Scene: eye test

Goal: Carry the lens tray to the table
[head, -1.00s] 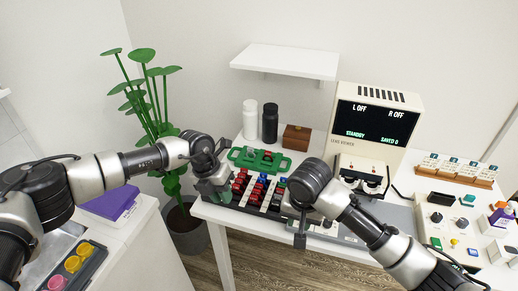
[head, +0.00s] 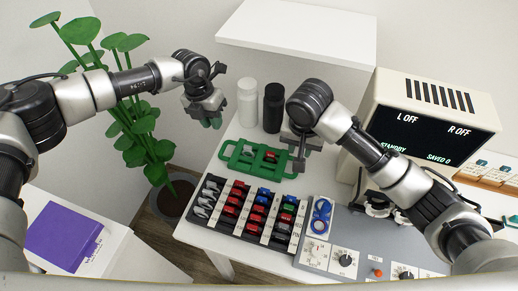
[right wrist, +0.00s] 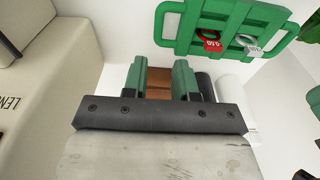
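The green lens tray (head: 240,164) lies on the white table (head: 222,262), behind the black lens rack. It holds a red lens and a grey lens, which also show in the tray in the right wrist view (right wrist: 228,18). My left gripper (head: 211,122) is open and empty, raised left of and beyond the tray. My right gripper (head: 299,162) is at the tray's right end in the head view. In the right wrist view its green fingers (right wrist: 161,80) are apart with nothing between them, and the tray is beside them, outside the gap.
A black rack (head: 238,238) of red, blue and grey lenses stands in front. White (head: 247,102) and black (head: 273,108) bottles stand behind; a brown box (right wrist: 158,82) is beyond my right fingers. A lens viewer (head: 430,110) and grey control panel (head: 330,272) occupy the right. A shelf (head: 297,32) overhangs.

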